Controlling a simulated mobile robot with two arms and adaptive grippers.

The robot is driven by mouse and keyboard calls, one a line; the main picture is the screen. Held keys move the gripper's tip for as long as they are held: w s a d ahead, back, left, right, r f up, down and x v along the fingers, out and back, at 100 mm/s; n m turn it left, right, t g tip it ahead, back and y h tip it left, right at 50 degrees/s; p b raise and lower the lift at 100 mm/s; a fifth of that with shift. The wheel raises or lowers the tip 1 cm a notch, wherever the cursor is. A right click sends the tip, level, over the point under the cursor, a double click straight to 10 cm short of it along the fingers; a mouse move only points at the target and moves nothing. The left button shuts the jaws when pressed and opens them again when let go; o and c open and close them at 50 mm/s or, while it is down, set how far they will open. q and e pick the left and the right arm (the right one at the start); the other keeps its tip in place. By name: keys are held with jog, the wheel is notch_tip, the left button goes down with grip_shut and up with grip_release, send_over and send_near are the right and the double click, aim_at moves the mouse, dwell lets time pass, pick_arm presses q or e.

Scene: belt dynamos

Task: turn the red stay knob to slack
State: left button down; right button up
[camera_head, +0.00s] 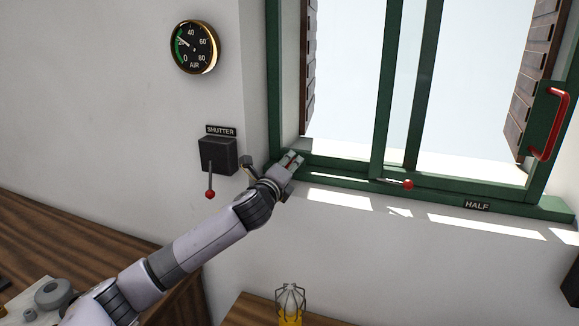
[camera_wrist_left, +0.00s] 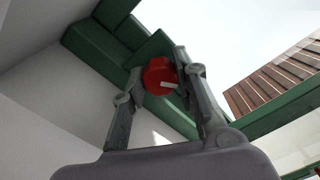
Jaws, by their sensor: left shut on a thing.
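The red stay knob (camera_wrist_left: 158,75) sits on the green window frame at its lower left corner. It has a white pointer mark on its face, which points toward the right in the left wrist view. My left gripper (camera_wrist_left: 160,72) is shut on the knob, with one finger on either side of it. In the head view my left gripper (camera_head: 292,161) reaches the left end of the green sill and mostly hides the knob. My right gripper is in neither view.
A thin stay bar with a red ball end (camera_head: 408,184) lies along the sill, right of my gripper. A shutter lever box (camera_head: 217,155) and an air gauge (camera_head: 194,47) are on the wall. A red handle (camera_head: 549,124) is at the right. A wire-caged yellow object (camera_head: 290,305) stands below.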

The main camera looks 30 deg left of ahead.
pick_arm(q)
jog(key=n, duration=0.5)
jog(key=shift+n, duration=0.4)
jog(key=n, duration=0.5)
jog(key=shift+f, duration=0.15)
jog(key=shift+n, duration=0.3)
jog(key=c, duration=1.2)
grip_release()
jog(key=shift+c, duration=0.2)
jog(key=v, duration=1.2)
